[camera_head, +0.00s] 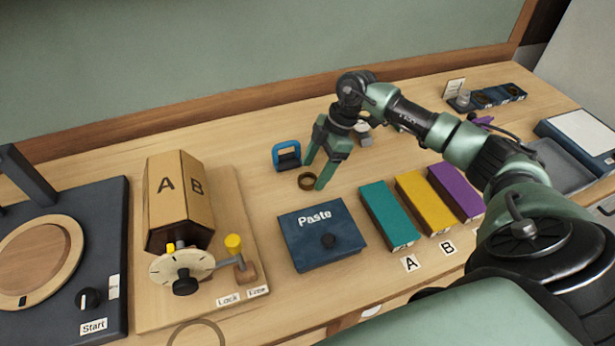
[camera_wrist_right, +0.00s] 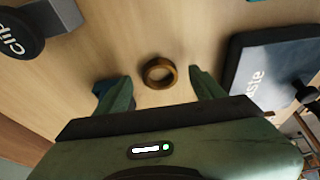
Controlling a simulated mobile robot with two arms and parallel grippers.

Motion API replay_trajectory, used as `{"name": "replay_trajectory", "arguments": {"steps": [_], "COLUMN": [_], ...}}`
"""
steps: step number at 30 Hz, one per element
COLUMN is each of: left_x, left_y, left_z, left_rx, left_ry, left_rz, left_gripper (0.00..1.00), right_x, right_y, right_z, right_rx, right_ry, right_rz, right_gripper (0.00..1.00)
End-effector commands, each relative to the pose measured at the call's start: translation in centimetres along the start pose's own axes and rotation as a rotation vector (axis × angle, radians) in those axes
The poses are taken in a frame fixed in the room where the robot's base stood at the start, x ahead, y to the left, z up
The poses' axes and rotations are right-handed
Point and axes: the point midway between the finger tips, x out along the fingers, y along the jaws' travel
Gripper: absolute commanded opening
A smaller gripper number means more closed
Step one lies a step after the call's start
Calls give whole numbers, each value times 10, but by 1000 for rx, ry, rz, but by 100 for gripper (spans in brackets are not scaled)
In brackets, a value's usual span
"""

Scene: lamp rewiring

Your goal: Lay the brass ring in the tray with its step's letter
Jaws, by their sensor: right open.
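The brass ring (camera_head: 307,181) lies flat on the wooden table, just behind the navy Paste box. It also shows in the right wrist view (camera_wrist_right: 159,73). My right gripper (camera_head: 314,174) is open and empty, with its fingers pointing down on either side of the ring. In the wrist view the ring sits between and slightly beyond the fingertips (camera_wrist_right: 157,82). A teal box-shaped tray (camera_head: 386,213) has a card A (camera_head: 410,263) in front. A yellow one (camera_head: 425,202) has a card B (camera_head: 448,247). A purple one (camera_head: 456,190) stands beside them, its front partly hidden by my arm.
A blue clamp-like object (camera_head: 287,156) is close behind the ring. A wooden block marked A and B (camera_head: 180,195) with a dial stands left. A round turntable (camera_head: 35,262) is farther left.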

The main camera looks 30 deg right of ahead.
Motion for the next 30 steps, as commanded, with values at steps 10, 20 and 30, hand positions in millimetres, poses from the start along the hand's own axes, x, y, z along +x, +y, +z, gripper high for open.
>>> {"name": "replay_trajectory", "arguments": {"steps": [10, 20, 30], "left_x": [-4, -4, -2], "left_y": [0, -1, -1], "left_z": [-2, -4, -4], "left_rx": [-1, -1, -2], "left_ry": [1, 4, 5], "left_rz": [0, -1, -1], "left_gripper": [89, 89, 89], "right_x": [18, 17, 12], "right_y": [0, 0, 1], "right_z": [0, 0, -3], "right_rx": [-1, -1, -2], "right_ry": [1, 1, 2], "right_rz": [2, 2, 3], "right_gripper": [68, 0, 0]}}
